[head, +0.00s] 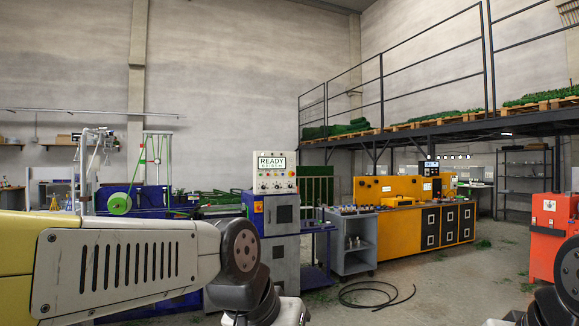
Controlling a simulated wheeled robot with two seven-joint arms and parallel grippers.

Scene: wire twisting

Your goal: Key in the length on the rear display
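A white control panel (274,181) stands on top of a blue and grey cabinet (283,215) left of the picture's middle. Its upper part holds a display (272,162) that reads READY with a smaller line below, too small to read surely. Rows of small buttons or knobs sit under the display. I cannot tell whether this is the rear display. My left arm comes in from the left and bends down below the cabinet, apart from the panel. Part of my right arm shows at the lower right edge. Neither gripper is in view.
A grey cart (352,246) with small parts stands right of the cabinet, before a yellow workbench (397,188). A black cable coil (372,296) lies on the floor. An orange machine (549,235) stands at the right. Open floor lies between the coil and that machine.

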